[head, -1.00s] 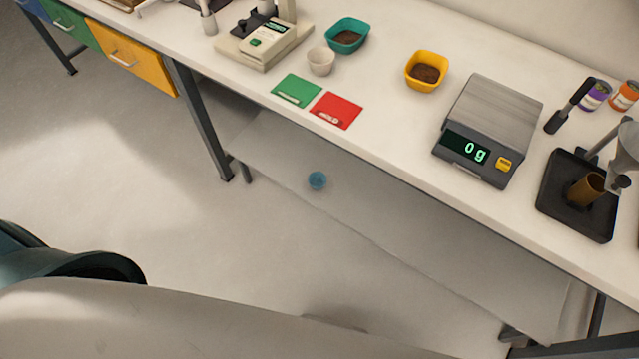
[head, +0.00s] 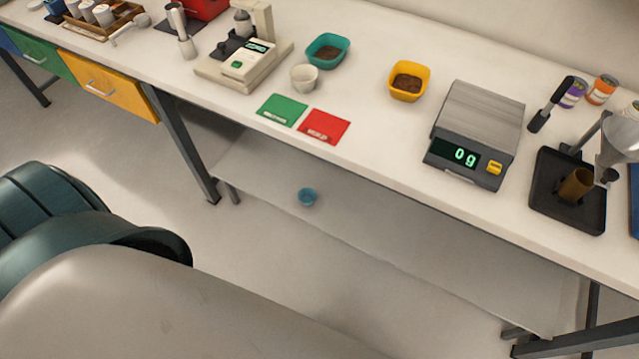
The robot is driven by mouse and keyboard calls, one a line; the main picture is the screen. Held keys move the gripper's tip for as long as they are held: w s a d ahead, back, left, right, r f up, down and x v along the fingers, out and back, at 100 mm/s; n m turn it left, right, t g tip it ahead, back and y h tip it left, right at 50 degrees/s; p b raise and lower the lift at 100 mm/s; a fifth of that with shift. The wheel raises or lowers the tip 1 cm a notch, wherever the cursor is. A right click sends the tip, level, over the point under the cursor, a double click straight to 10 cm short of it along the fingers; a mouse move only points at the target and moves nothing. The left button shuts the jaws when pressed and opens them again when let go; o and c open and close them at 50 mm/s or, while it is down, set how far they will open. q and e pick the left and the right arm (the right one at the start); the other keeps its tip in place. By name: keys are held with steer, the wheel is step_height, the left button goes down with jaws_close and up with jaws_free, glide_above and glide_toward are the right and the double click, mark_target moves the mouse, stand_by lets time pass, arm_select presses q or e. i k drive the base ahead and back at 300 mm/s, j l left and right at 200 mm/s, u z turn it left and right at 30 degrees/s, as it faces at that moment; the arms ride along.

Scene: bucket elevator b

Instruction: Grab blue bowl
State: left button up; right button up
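The white bench top (head: 370,130) overhangs the shelf. On it stand a scale (head: 478,125) reading 0 g, a yellow bowl (head: 407,82), a teal bowl (head: 326,51), a white cup (head: 304,78), and green and red cards. A bench leg (head: 184,140) stands left of the shelf.

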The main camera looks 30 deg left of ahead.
mark_target(306, 197)
steer(key=k+j+z, duration=0.1)
steer(key=j+z, duration=0.15)
steer(key=j, duration=0.25)
steer(key=k+j+z, duration=0.2)
steer(key=j, duration=0.65)
steer(key=k+j, duration=0.15)
steer(key=j, duration=0.25)
steer(key=j+z, duration=0.1)
steer(key=j, duration=0.25)
steer(key=k, duration=0.05)
